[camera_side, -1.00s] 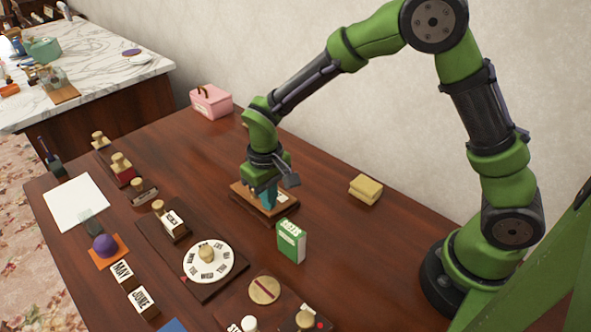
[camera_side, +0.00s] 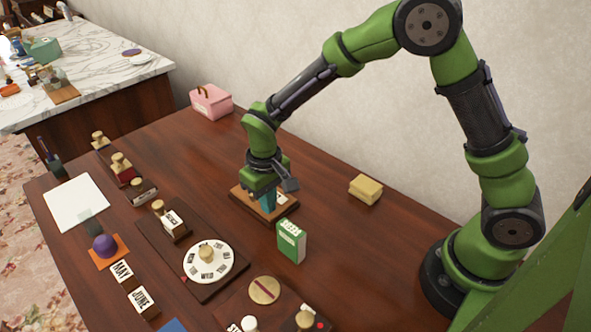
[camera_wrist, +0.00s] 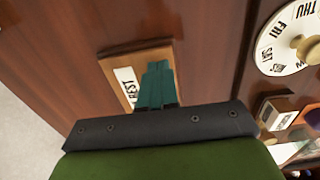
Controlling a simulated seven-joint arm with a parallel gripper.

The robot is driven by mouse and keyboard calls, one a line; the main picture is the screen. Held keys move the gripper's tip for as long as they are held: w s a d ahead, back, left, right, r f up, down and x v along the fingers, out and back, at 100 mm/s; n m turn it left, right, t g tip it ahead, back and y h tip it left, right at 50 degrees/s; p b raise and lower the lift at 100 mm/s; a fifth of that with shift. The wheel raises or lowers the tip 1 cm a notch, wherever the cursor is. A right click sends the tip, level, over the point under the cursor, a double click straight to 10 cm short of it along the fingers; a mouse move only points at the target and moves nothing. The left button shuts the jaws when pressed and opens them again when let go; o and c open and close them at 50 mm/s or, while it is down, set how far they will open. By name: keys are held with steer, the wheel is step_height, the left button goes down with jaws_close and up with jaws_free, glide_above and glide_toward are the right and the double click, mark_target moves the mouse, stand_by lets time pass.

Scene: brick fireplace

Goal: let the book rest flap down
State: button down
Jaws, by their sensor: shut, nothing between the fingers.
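The book rest (camera_side: 240,201) is a small brown wooden piece on the table under my gripper. In the wrist view its lighter wooden panel (camera_wrist: 113,68) carries a white label reading "REST". The panel looks low, close to its base, but I cannot tell whether it lies fully flat. My gripper (camera_side: 268,208) points down over it, with its teal fingers (camera_wrist: 155,88) shut and empty. The fingertips overlap the panel in both views; I cannot tell whether they touch it. The fingers and wrist hide part of the panel and label.
A green box (camera_side: 291,241) stands close in front of the rest. A yellow block (camera_side: 365,188) lies to the right, and a pink box (camera_side: 211,102) stands behind. A dial board (camera_side: 209,262) and several stamps are at left. Table between the rest and yellow block is clear.

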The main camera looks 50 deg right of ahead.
step_height(320, 180, up, 9)
stand_by(0.8)
steer(key=shift+f, duration=0.1)
steer(key=s+d+r+m+t+y, duration=0.1)
steer(key=s+d+r+m+t, duration=0.1)
steer(key=s+d+r, duration=0.3)
steer(key=s+d+r+m+t+y, duration=0.1)
steer(key=s+d+r+t, duration=0.4)
steer(key=s, duration=0.6)
step_height(320, 180, up, 3)
steer(key=shift+s+d+f+m, duration=0.1)
steer(key=shift+s+d+m, duration=0.15)
steer(key=shift+m, duration=0.25)
